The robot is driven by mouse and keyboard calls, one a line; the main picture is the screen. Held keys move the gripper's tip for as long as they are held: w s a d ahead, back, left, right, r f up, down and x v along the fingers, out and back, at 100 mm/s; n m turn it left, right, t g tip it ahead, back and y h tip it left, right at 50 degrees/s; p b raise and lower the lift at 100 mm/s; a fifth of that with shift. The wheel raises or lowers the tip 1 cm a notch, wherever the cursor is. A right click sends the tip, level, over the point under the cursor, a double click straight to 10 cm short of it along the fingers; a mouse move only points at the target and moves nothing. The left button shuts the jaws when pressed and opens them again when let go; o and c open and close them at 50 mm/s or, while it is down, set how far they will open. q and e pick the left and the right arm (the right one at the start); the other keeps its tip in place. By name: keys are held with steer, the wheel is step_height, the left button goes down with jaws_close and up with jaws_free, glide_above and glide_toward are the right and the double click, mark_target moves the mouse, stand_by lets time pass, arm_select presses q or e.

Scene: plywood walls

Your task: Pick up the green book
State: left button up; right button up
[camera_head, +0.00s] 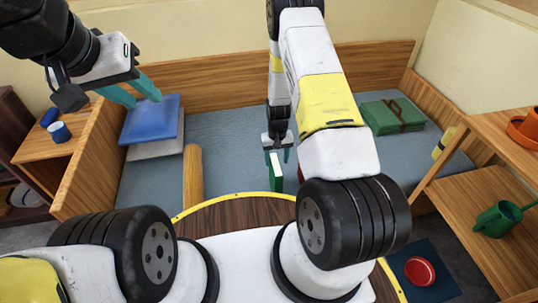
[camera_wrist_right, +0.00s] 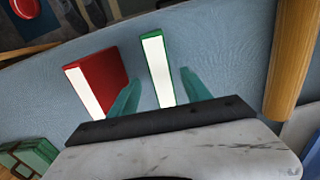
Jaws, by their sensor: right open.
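The green book (camera_head: 276,180) stands upright on the blue-grey bed surface, its white page edge showing. In the right wrist view the green book (camera_wrist_right: 158,70) lies between the two teal fingers of my right gripper (camera_wrist_right: 160,78), with a gap visible on each side. In the head view my right gripper (camera_head: 278,156) is pointed down at the top of the book, fingers apart. A red book (camera_wrist_right: 105,78) stands close beside it, near the left finger in the wrist view.
A wooden roll (camera_head: 193,177) lies left of the books. Blue cushions (camera_head: 150,120) are at the bed's left end, and a strapped green bundle (camera_head: 390,115) is at the right. Wooden shelves (camera_head: 480,195) stand at right.

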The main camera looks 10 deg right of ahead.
step_height(320, 180, down, 7)
steer(key=shift+a, duration=0.1)
jaws_close()
stand_by(0.4)
stand_by(1.2)
